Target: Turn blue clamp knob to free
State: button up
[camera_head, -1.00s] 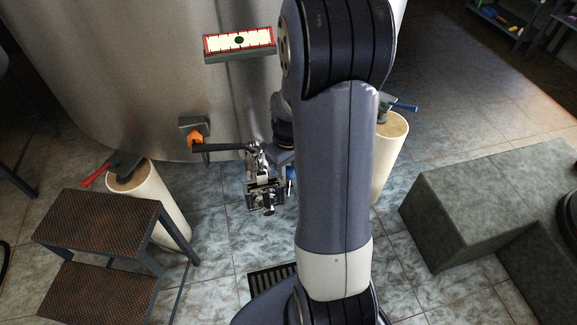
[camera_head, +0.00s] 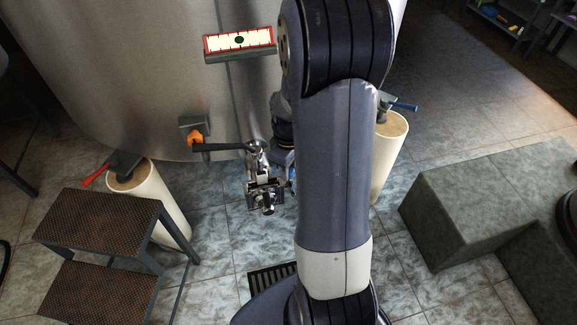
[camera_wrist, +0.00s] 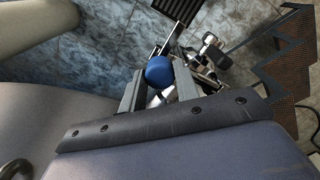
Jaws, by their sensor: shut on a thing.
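The round blue clamp knob (camera_wrist: 160,71) sits between the two grey fingers of my gripper (camera_wrist: 157,87) in the wrist view. My gripper is shut on it, and the fingers hide part of its sides. The metal clamp and outlet fitting (camera_head: 264,188) hangs in front of the tank in the head view; it also shows just beyond the knob in the wrist view (camera_wrist: 203,66). In the head view my arm hides most of the gripper, and the knob is barely visible at the right of the fitting.
A black lever (camera_head: 225,147) reaches left from the fitting, near an orange part (camera_head: 195,137) on the steel tank (camera_head: 130,70). Tank legs stand left (camera_head: 160,205) and right (camera_head: 388,150). A step stool (camera_head: 110,235) is left, a grey block (camera_head: 480,205) right. A floor grate (camera_head: 270,279) lies below.

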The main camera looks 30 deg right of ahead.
jog(key=o, duration=1)
jog(key=shift+r, duration=0.1)
notch_tip(320, 180, up, 11)
jog(key=shift+f+p, duration=0.15)
jog(key=shift+p, duration=0.6)
notch_tip(320, 180, down, 11)
jog(key=shift+r+b, duration=0.1)
jog(key=shift+b, duration=0.65)
